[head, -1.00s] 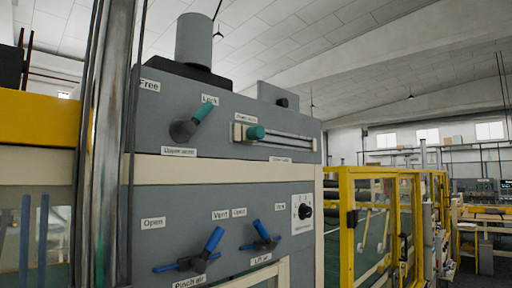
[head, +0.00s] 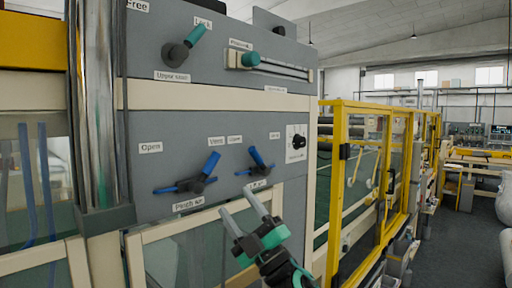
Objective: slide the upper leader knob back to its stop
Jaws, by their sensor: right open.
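The upper leader knob (head: 251,59) is a teal knob at the left end of a horizontal slot (head: 280,68) on the upper grey panel. My right gripper (head: 242,202) is at the lower middle of the head view, below the panel's lower row of handles. Its two grey fingers are spread apart with nothing between them. It is well below the knob and not touching it. My left gripper is not in view.
A teal-handled lever (head: 185,46) sits left of the knob. Two blue-handled valves (head: 190,178) (head: 257,162) and a black dial (head: 298,142) are on the lower panel. A vertical metal column (head: 97,110) stands at left. A yellow-framed guard (head: 370,180) stands at right, with open floor beyond.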

